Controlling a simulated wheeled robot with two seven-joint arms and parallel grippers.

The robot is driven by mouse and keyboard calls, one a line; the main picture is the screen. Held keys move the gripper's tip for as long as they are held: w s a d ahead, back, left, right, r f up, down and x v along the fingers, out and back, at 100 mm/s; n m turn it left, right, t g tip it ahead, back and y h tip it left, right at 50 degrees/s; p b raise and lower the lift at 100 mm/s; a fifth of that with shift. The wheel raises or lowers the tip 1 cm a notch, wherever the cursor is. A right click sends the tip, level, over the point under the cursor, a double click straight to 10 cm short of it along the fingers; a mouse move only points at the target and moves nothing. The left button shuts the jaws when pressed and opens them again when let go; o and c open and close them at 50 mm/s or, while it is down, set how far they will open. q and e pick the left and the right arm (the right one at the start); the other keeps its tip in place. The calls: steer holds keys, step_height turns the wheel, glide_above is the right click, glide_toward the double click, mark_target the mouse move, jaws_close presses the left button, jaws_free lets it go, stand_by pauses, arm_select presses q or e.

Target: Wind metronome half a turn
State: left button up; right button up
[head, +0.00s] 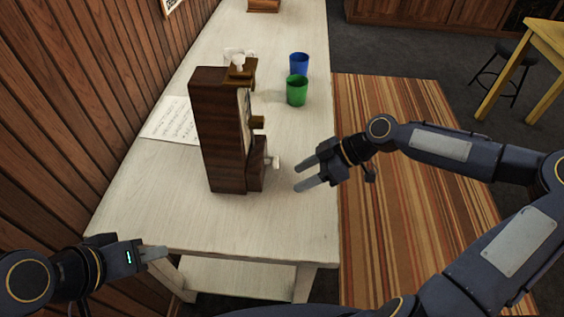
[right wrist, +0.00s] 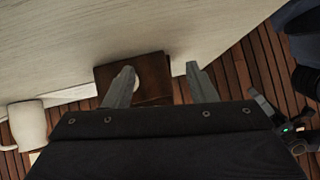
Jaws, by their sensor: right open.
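The metronome (head: 222,130) is a tall dark-brown wooden case standing upright on the white table. Its front faces right, with brass-coloured parts and a small pale knob, seemingly the winding key (head: 275,163), low on that side. My right gripper (head: 305,174) is open and empty just right of the key, apart from it, fingers pointing at the metronome. In the right wrist view a brown wooden part of the metronome (right wrist: 155,82) shows beyond the spread fingers (right wrist: 160,78). My left gripper (head: 155,252) is low at the left near the table's front edge, away from the metronome; its opening is unclear.
A green cup (head: 297,90) and a blue cup (head: 299,64) stand behind the metronome to the right. A printed sheet (head: 172,122) lies left of it. A white mug (right wrist: 28,124) shows in the right wrist view. The white table (head: 270,225) is clear in front.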

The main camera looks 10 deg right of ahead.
mark_target(272, 162)
steer(key=w+y, duration=0.1)
steer(key=w+d+r+t+y, duration=0.1)
steer(key=w, duration=0.1)
steer(key=w+d+t+y, duration=0.1)
steer(key=shift+w+r+n, duration=0.3)
steer(key=shift+n, duration=0.1)
steer(key=x, duration=0.7)
steer(key=shift+w+a+f, duration=0.1)
steer(key=shift+a, duration=0.2)
steer(key=shift+c, duration=0.4)
steer(key=c, duration=0.9)
steer(key=shift+o, duration=0.2)
